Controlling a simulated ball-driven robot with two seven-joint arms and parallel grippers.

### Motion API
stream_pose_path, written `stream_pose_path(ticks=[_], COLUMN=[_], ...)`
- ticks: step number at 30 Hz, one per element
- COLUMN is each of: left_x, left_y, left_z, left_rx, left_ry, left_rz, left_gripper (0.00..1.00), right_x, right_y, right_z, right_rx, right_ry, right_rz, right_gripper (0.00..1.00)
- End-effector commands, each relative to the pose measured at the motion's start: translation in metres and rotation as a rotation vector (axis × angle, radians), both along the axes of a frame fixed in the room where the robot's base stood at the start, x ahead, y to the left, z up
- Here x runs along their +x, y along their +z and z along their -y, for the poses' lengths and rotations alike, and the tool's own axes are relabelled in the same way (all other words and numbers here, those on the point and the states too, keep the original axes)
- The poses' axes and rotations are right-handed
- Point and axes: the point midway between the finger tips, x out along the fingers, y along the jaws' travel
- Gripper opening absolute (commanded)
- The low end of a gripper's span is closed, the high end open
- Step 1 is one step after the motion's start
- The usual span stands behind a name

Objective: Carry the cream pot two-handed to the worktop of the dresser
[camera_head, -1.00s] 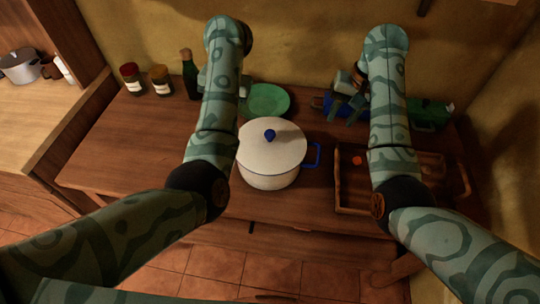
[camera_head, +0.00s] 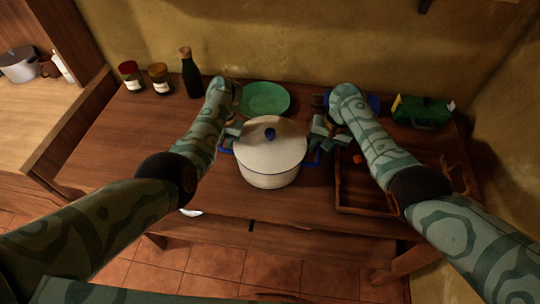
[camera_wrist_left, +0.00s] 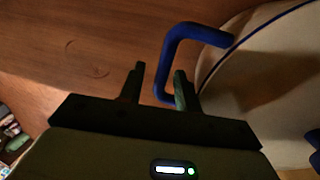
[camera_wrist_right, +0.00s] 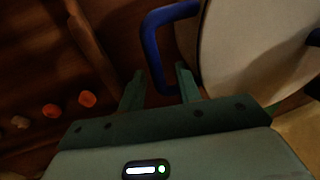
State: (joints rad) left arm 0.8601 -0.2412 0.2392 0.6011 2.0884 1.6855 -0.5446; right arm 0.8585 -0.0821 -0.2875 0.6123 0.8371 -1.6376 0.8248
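The cream pot (camera_head: 270,160), with its lid and blue knob (camera_head: 270,133), stands upright on the dark wooden table (camera_head: 120,150). My left gripper (camera_head: 233,133) is at its left side. In the left wrist view the open fingers (camera_wrist_left: 158,85) straddle the blue left handle (camera_wrist_left: 170,60), with gaps visible. My right gripper (camera_head: 322,133) is at the pot's right side. In the right wrist view its open fingers (camera_wrist_right: 158,82) straddle the blue right handle (camera_wrist_right: 152,45). A lighter wooden worktop (camera_head: 30,105), possibly the dresser's, shows at far left.
A green plate (camera_head: 264,98) lies behind the pot. A bottle (camera_head: 191,75) and two jars (camera_head: 160,80) stand back left. A wooden tray (camera_head: 365,211) is close on the right, with a green box (camera_head: 422,112) behind it. A grey pot (camera_head: 20,65) stands on the left worktop.

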Motion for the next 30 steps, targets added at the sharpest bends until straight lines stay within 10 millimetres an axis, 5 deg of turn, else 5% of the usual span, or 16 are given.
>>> stream_pose_path(ticks=[12, 16, 30], left_x=[-0.0003, -0.0003, -0.0003], left_y=[-0.0061, -0.0060, -0.0058], left_z=[-0.0011, -0.0009, -0.0010], left_rx=[-0.001, -0.001, -0.001], left_ry=[0.001, 0.001, 0.001], left_rz=[0.000, 0.000, 0.000], left_gripper=[0.34, 0.00, 0.00], right_x=[-0.0001, -0.0001, -0.0001], right_y=[-0.0062, -0.0061, -0.0059], right_z=[-0.0008, -0.0008, -0.0008], right_rx=[-0.001, -0.001, -0.001], right_ry=[0.000, 0.000, 0.000], right_rz=[0.001, 0.001, 0.001], right_gripper=[0.34, 0.00, 0.00])
